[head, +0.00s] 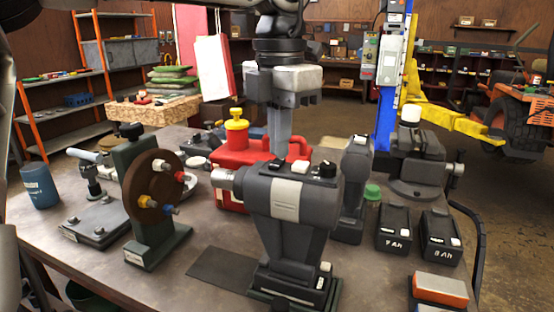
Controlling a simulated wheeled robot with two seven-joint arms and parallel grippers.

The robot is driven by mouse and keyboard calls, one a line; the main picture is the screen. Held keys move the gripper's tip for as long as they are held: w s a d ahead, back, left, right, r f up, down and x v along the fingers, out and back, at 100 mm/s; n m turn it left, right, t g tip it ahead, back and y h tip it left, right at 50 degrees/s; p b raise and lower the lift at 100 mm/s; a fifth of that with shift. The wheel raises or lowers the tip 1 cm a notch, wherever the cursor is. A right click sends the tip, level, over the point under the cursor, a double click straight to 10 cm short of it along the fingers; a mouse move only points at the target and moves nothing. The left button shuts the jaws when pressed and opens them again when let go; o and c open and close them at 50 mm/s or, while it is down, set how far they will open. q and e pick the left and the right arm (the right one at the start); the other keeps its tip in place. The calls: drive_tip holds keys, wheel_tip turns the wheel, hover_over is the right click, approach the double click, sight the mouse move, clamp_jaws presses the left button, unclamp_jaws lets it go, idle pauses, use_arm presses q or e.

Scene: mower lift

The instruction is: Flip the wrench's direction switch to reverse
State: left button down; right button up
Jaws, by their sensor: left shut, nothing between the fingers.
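The wrench (285,196) is a dark grey power tool with a light label. It stands upright on its battery foot near the front of the workbench, its nose pointing left. Small white and black controls (320,170) sit on its top; I cannot tell which is the direction switch or how it is set. My left gripper (279,150) points straight down, fingers shut and empty, at the top of the wrench in the picture. The wrench's top hides the fingertips' lower end, so I cannot tell whether they touch. My right gripper is not in view.
A red can (238,150) is behind the wrench. A brown wheel on a green stand (154,195) is left. A dark mat (222,267) lies bare in front.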

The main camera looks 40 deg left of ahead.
use_arm(q)
wheel_tip(320, 180, up, 4)
drive_tip(key=p, duration=0.3)
drive_tip(key=shift+r, duration=1.1)
